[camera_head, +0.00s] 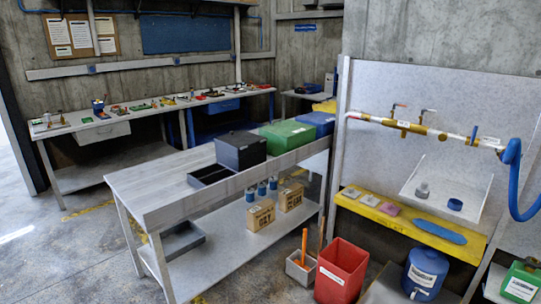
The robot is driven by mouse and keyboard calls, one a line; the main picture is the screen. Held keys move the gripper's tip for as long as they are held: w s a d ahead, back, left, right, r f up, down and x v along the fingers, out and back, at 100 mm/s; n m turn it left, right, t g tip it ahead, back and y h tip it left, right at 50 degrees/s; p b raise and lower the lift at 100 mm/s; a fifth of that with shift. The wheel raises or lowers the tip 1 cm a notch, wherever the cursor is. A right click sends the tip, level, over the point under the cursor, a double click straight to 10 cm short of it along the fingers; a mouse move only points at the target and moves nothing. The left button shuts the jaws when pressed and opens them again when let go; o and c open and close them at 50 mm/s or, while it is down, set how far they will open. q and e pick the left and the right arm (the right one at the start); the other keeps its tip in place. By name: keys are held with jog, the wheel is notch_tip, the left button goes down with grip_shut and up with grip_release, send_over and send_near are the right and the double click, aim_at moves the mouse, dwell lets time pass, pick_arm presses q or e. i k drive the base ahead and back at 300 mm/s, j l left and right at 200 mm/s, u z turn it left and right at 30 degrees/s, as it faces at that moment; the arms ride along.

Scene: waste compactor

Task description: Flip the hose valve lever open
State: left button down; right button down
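A pale pipe (378,120) with brass fittings runs across the grey panel at the right. Near its right end, just before the blue hose (514,178), a small blue lever (474,133) stands up from the pipe; it looks like the hose valve lever. The hose hangs down in a loop from the pipe's end. Neither of my grippers is in view.
A yellow shelf (399,220) with sponges and a blue pad sits below the pipe. A red bin (341,269), a blue drum (424,273) and a green canister (521,282) stand below. A grey workbench (160,178) fills the middle; bare floor lies at left.

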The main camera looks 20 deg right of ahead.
aim_at(476, 127)
jog(key=i+l+z, duration=0.1)
jog(key=i+z, duration=0.15)
jog(key=z, duration=0.2)
jog(key=i+z, duration=0.25)
jog(key=z, duration=0.2)
jog(key=i+z, duration=0.25)
jog(key=z, duration=0.2)
jog(key=i+l+z, duration=0.1)
jog(key=i+z, duration=0.2)
jog(key=i, duration=0.55)
jog(key=i+l+u, duration=0.2)
jog(key=i+u, duration=0.15)
jog(key=i, duration=0.2)
jog(key=i+l+u, duration=0.35)
jog(key=i, duration=0.15)
